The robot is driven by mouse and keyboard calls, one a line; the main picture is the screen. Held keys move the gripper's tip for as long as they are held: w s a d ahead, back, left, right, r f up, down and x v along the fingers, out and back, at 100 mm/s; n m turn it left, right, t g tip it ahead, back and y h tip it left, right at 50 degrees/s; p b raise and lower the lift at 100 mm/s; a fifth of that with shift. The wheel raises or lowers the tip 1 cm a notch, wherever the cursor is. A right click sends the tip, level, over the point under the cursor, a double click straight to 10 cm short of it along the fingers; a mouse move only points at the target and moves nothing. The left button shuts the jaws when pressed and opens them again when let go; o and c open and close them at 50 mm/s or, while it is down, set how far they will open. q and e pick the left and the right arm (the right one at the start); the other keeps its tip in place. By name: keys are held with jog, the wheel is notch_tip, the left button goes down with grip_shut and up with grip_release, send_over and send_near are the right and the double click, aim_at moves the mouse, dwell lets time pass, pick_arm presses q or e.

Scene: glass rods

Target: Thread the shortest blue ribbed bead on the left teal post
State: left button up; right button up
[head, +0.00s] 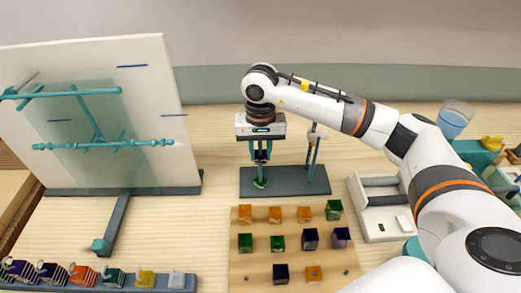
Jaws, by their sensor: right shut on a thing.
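My right gripper (261,160) points down over the left teal post (261,174) of a dark stand (285,181). Its fingers are shut on a small dark thing at the post. The fingers hide most of it, so I cannot tell its colour, ribs or length, or whether it is around the post. A green piece (260,183) sits at the foot of this post. The right teal post (313,153) stands on the same base. I cannot make out a clearly blue ribbed bead. My left gripper is not in view.
A wooden board (255,268) in front carries orange, green and dark purple blocks. A white panel (150,75) with teal rods stands at left. A dark rack (120,286) of coloured pieces lies front left. A white tray (381,218) and a blue cup (453,122) are at right.

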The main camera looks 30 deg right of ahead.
jog(key=o, duration=1)
jog(key=shift+o, duration=0.2)
notch_tip(320, 180, up, 12)
jog(key=shift+r+b, duration=0.1)
jog(key=shift+b, duration=0.7)
